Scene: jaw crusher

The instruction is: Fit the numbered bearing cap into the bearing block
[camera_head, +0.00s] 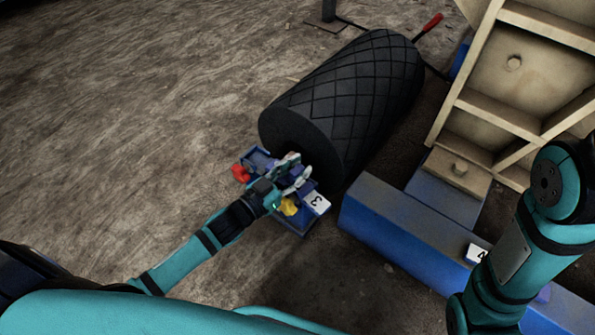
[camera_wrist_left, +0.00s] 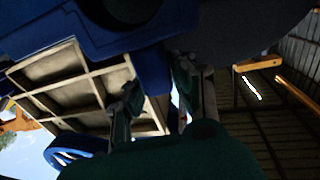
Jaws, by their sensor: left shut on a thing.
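My left gripper (camera_head: 292,173) is at a small blue assembly (camera_head: 291,224) beside the near end of a black roller. It is shut on a part that its fingers largely hide; the part looks blue, but I cannot tell whether it is the cap. A white plate marked 3 (camera_head: 316,202) is on the assembly's right side, with a yellow piece (camera_head: 289,206) near the fingers and a red piece (camera_head: 240,173) at the left. In the dark left wrist view, the fingers (camera_wrist_left: 157,85) stand apart below a blue body (camera_wrist_left: 100,28). Seating is hidden. My right gripper is out of view.
The diamond-patterned black roller (camera_head: 350,85) lies just beyond the gripper. A blue beam (camera_head: 400,225) with a plate marked 4 (camera_head: 476,254) and a beige ribbed frame (camera_head: 520,75) stand to the right. Open brown ground (camera_head: 120,110) lies left.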

